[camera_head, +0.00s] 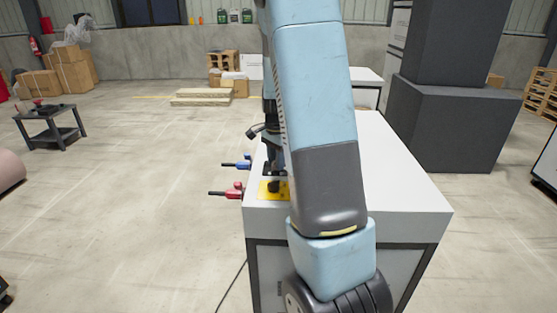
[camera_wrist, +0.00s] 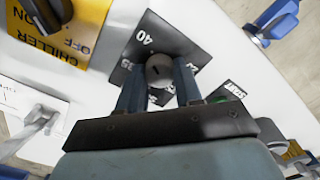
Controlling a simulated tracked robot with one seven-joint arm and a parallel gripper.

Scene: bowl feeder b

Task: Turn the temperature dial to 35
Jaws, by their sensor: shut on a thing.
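The temperature dial (camera_wrist: 159,71) is a round grey knob with a dark slot mark on a black plate (camera_wrist: 195,52). The number 40 is readable on the plate; other numbers are partly hidden by my fingers. My gripper (camera_wrist: 160,84) has a finger on each side of the dial and is shut on it. The slot mark's exact reading cannot be told.
A yellow CHILLER ON/OFF plate (camera_wrist: 88,22) with a black switch (camera_wrist: 45,12) is at upper left. A black START plate (camera_wrist: 231,90) with a green button (camera_wrist: 219,99) is at right. Red (camera_head: 228,193) and blue (camera_head: 238,163) handles stick out from the white cabinet's (camera_head: 400,190) left side.

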